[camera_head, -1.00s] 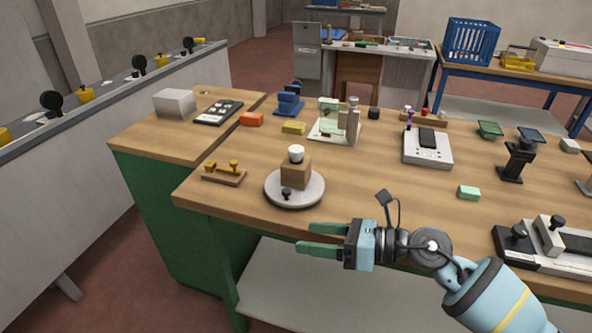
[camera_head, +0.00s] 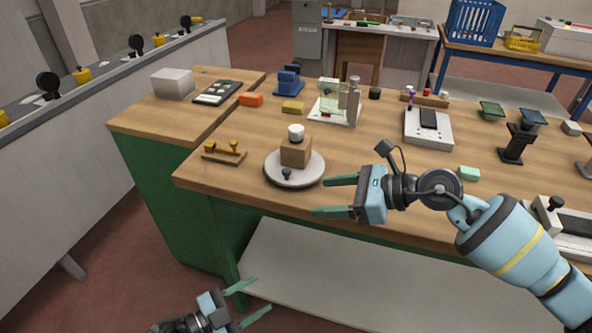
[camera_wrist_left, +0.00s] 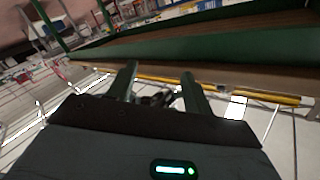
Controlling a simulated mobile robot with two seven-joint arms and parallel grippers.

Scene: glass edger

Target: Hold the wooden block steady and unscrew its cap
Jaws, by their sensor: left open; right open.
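The wooden block (camera_head: 296,153) stands upright on a round light-grey plate (camera_head: 309,172) near the table's front edge. Its white cap (camera_head: 296,132) sits on top. A small black knob (camera_head: 286,174) is at the plate's front. My right gripper (camera_head: 338,196) is open and empty, to the right of the plate and a little nearer to me, its fingers pointing left. My left gripper (camera_head: 256,303) is open and empty, low in front of the table and well below the block. In the left wrist view its two fingers (camera_wrist_left: 158,85) are apart, with neither block nor cap between them.
A wooden rack with yellow knobs (camera_head: 224,152) lies left of the plate. Orange (camera_head: 251,99) and yellow (camera_head: 292,107) blocks are behind it. A white device (camera_head: 428,128) and a mint block (camera_head: 467,173) are to the right. A lower shelf (camera_head: 330,275) spans below the tabletop.

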